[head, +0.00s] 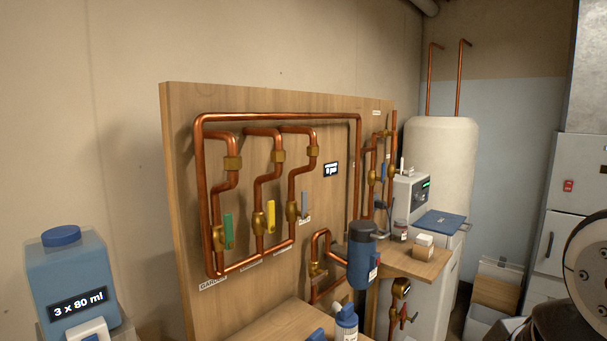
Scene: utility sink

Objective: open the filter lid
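A blue cylindrical housing (361,266) with a darker cap (362,231) is mounted by the lower right of the wooden pipe board. It looks like the filter, and the cap like its lid. The cap sits on top of the housing and appears closed. A copper pipe loop reaches the housing from the left. My gripper is not in view; only a part of my arm shows at the right edge, well apart from the housing.
Copper pipes with green, yellow and grey valve handles (270,218) cover the board (340,110). A blue-capped bottle (346,325) stands in front. A wooden shelf (395,263) holds small items. A blue tank (70,272) is at left.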

